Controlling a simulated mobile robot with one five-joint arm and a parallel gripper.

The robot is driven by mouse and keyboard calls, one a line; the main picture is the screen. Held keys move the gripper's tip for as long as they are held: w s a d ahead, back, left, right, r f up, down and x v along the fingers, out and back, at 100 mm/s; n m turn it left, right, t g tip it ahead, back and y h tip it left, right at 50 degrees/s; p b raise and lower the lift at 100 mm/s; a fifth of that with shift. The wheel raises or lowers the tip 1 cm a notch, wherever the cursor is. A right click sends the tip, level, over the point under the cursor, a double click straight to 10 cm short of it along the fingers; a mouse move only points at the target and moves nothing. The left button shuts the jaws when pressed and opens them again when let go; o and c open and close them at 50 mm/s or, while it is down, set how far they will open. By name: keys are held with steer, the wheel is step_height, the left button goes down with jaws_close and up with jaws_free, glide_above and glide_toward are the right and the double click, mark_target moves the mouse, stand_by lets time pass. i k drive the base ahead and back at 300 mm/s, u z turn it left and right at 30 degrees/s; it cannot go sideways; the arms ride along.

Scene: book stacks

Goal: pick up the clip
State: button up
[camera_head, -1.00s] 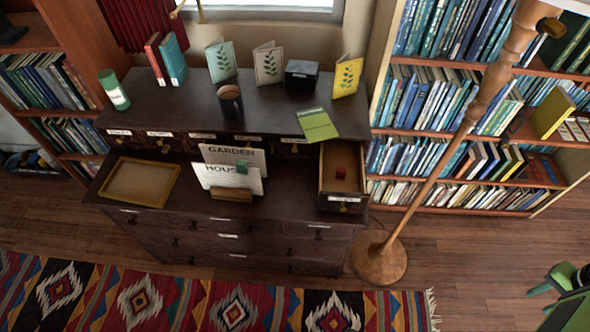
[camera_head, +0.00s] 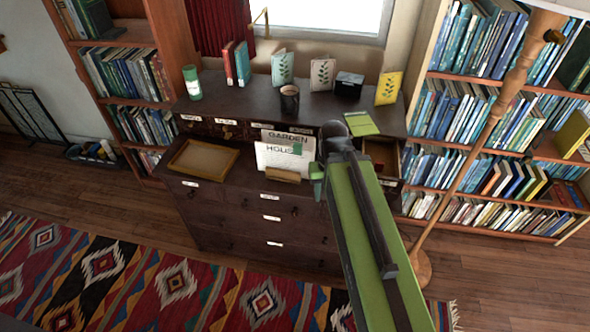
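A small green clip (camera_head: 297,148) sits on the upper edge of the white cards (camera_head: 275,157) lettered GARDEN and HOUSE. The cards stand in a wooden holder (camera_head: 283,175) on the dark cabinet's lower top. My green arm reaches in from the bottom right, and its end, with my gripper (camera_head: 318,181), is just right of and below the clip in the picture. I cannot make out the fingers or whether they are open. No contact with the clip is visible.
A wooden tray (camera_head: 203,158) lies left of the cards. A dark mug (camera_head: 290,99), a black box (camera_head: 349,84), and several greeting cards stand on the raised back.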

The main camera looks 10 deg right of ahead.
mark_target(379, 166)
steer(key=u, duration=0.85)
steer(key=k, duration=0.1)
steer(key=z, duration=0.05)
steer(key=i, duration=1)
steer(key=u, duration=0.25)
